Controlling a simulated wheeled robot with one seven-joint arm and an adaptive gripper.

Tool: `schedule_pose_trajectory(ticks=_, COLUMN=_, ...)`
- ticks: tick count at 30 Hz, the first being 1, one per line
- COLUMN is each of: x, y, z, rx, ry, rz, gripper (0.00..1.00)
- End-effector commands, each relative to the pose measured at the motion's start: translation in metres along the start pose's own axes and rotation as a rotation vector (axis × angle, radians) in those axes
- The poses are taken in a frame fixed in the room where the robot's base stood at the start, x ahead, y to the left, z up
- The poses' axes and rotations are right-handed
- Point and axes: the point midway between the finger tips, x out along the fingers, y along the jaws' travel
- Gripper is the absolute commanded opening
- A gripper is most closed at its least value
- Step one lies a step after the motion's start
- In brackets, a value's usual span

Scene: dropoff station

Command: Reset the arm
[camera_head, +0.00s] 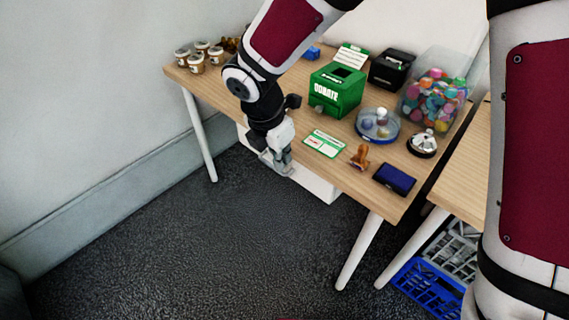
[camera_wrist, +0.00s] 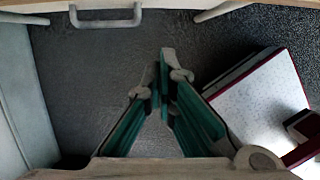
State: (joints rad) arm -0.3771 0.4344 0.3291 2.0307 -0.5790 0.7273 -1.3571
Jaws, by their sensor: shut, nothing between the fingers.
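My gripper (camera_head: 282,163) hangs pointing down at the end of my arm, by the front edge of the wooden table (camera_head: 225,85). In the wrist view my gripper (camera_wrist: 164,62) shows its two fingers with green pads meeting at the tips, with nothing between them. Dark floor (camera_wrist: 90,90) lies beyond the fingers in that view. My arm reaches over the table's left part and hides some of the tabletop.
On the table are a green donation box (camera_head: 335,92), a black box (camera_head: 392,68), a clear tub of colourful items (camera_head: 435,90), a round blue tray (camera_head: 362,132), a bell (camera_head: 422,144), a stamp (camera_head: 360,156), a dark blue case (camera_head: 394,179) and several jars (camera_head: 196,63). Open floor (camera_head: 220,240) lies in front.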

Motion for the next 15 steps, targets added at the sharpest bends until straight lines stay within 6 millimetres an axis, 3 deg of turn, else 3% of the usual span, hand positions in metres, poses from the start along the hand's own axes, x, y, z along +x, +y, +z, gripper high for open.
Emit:
schedule_pose_trajectory(ticks=10, x=-0.014, y=-0.001, z=0.001, rx=0.009, ry=-0.002, rz=0.0, gripper=0.0)
schedule_pose_trajectory(ticks=15, x=-0.037, y=-0.029, z=0.025, rx=0.184, ry=-0.028, rz=-0.016, gripper=0.0)
